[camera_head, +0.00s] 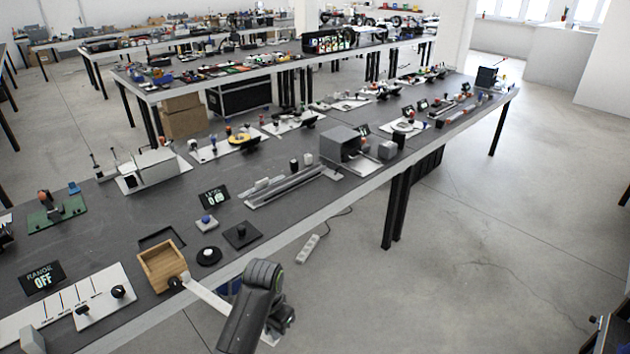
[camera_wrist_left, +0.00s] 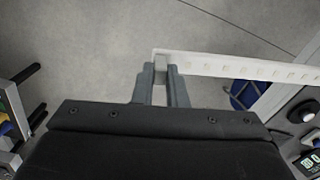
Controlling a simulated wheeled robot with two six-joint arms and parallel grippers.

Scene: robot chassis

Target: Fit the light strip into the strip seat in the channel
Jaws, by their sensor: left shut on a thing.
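The light strip (camera_head: 208,297) is a long thin white bar, slanting past the table's front edge near the wooden box. It passes behind my left arm, which hides part of it. In the left wrist view the strip (camera_wrist_left: 250,68) has a row of small marks and extends right from the fingers. My left gripper (camera_wrist_left: 160,70) is shut on the strip at its left end, over the floor. In the head view the arm largely hides the fingers. The grey channel (camera_head: 290,187) lies on the table, up and right of the strip, apart from it. My right gripper is not in view.
A wooden box (camera_head: 161,266) stands near the table's front edge. A black round knob (camera_head: 209,256), a black square plate (camera_head: 242,235) and a small display (camera_head: 214,198) lie between box and channel. A grey open housing (camera_head: 341,146) stands beyond the channel. A power strip (camera_head: 308,249) lies on the floor.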

